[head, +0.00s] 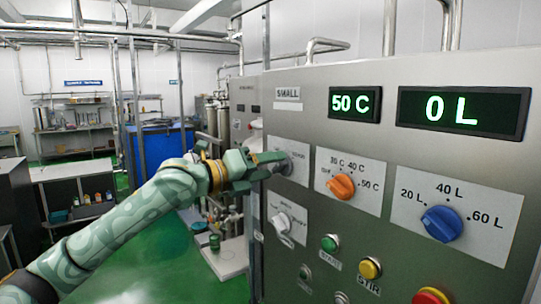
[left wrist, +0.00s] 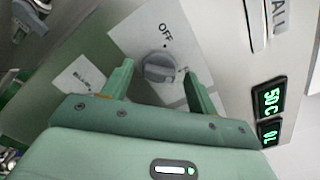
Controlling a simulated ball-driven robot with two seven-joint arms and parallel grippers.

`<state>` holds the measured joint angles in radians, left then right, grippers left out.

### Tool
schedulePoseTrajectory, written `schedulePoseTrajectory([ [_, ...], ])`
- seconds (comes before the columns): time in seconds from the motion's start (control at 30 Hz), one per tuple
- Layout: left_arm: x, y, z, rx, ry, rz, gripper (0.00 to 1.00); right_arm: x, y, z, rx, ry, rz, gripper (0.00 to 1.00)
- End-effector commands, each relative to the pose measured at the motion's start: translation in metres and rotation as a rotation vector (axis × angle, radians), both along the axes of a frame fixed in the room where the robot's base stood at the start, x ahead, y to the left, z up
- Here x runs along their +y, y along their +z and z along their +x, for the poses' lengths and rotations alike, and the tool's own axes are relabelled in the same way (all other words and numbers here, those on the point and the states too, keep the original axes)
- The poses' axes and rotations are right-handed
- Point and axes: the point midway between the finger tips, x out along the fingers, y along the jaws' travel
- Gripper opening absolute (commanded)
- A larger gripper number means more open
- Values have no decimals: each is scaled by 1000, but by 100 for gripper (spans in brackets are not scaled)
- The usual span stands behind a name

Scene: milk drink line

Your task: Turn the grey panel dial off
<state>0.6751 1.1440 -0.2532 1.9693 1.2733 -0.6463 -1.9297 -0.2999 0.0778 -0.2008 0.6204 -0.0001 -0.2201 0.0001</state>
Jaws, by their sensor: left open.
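The grey panel dial (left wrist: 159,68) sits on a white plate on the grey control panel, with the word OFF printed above it in the left wrist view. In the head view the dial (head: 286,165) is partly hidden by my left gripper (head: 271,164). My left gripper is open, and in the left wrist view its two green fingers stand on either side of the dial. I cannot tell whether they touch it. Which mark the dial points to is not clear. My right gripper is not in view.
An orange dial (head: 341,187), a blue dial (head: 442,223) and a second pale dial (head: 281,222) are on the same panel. A green button (head: 329,243) and a yellow button (head: 370,268) sit below. The displays read 50 C (head: 355,104) and 0 L (head: 455,111).

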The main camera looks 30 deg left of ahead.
Motion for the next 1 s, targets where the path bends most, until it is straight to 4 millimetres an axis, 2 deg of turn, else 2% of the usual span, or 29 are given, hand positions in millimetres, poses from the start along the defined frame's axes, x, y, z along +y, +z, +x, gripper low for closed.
schedulePoseTrajectory([
  [0.17, -6, 0, 11, 0, -2, 2, 59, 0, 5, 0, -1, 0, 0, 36],
  [0.43, -6, -1, 12, 2, -1, 3, 59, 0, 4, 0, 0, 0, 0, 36],
  [0.47, -6, -1, 12, 2, -1, 3, 53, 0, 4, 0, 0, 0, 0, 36],
  [0.6, -6, -1, 12, 2, -1, 3, 15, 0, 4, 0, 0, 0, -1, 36],
  [1.0, -5, 0, 12, 12, -1, -21, 14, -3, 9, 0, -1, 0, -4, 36],
])
